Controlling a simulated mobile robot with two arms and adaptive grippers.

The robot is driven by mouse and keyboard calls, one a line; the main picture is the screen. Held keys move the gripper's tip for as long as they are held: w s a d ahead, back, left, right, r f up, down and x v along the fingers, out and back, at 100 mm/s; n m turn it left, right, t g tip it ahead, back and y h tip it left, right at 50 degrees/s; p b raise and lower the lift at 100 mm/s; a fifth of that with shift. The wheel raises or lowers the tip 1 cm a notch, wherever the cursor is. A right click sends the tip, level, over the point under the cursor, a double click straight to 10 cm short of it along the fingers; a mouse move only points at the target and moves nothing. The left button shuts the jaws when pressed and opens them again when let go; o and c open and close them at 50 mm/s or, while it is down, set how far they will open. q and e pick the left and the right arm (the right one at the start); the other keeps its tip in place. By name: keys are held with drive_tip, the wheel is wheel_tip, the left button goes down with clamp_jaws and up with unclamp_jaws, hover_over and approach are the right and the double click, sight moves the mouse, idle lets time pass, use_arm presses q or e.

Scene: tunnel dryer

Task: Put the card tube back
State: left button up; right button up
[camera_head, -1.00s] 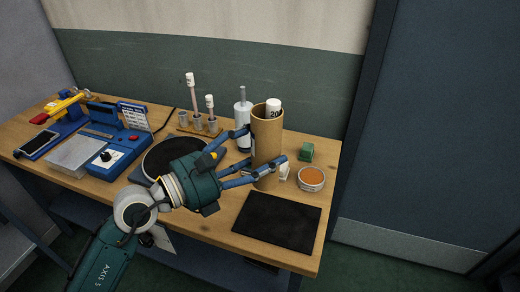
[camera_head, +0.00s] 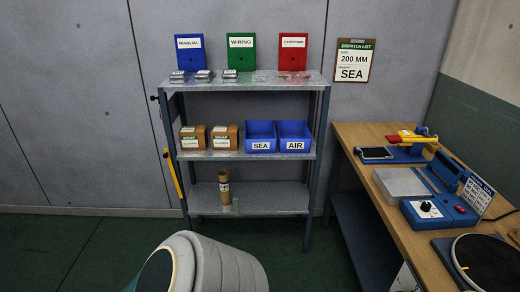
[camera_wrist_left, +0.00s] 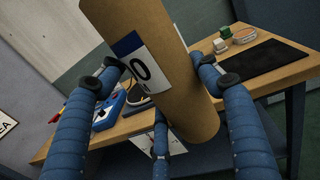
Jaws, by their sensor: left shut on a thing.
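My left gripper (camera_wrist_left: 163,80) has its blue fingers closed around a brown card tube (camera_wrist_left: 190,100) in the left wrist view. The tube is tilted and has a white and blue label showing "0"; its top end is out of frame. It is held clear in front of the bench. My left gripper is not in the head view, and my right gripper shows in neither view. In the head view another card tube (camera_head: 224,187) stands upright on the bottom shelf of the grey rack (camera_head: 270,203).
The rack carries Manual, Wiring and Customs boards on top and cartons (camera_head: 224,138) beside blue SEA (camera_head: 260,136) and AIR (camera_head: 294,136) bins. The bottom shelf is mostly bare. A dispatch list (camera_head: 354,60) reads 200 MM, SEA. The wooden bench (camera_head: 375,208) stands right.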

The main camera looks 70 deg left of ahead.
use_arm(q)
drive_tip(key=shift+s+a+f+n+t+y, duration=0.2)
drive_tip(key=shift+s+a+n+y, duration=0.35)
drive_tip(key=shift+s+a+y, duration=0.25)
drive_tip(key=shift+s+a+f+n+t+y, duration=0.1)
drive_tip(key=shift+s+a+f+n+y, duration=0.05)
drive_tip(key=shift+s+a+n+y, duration=0.65)
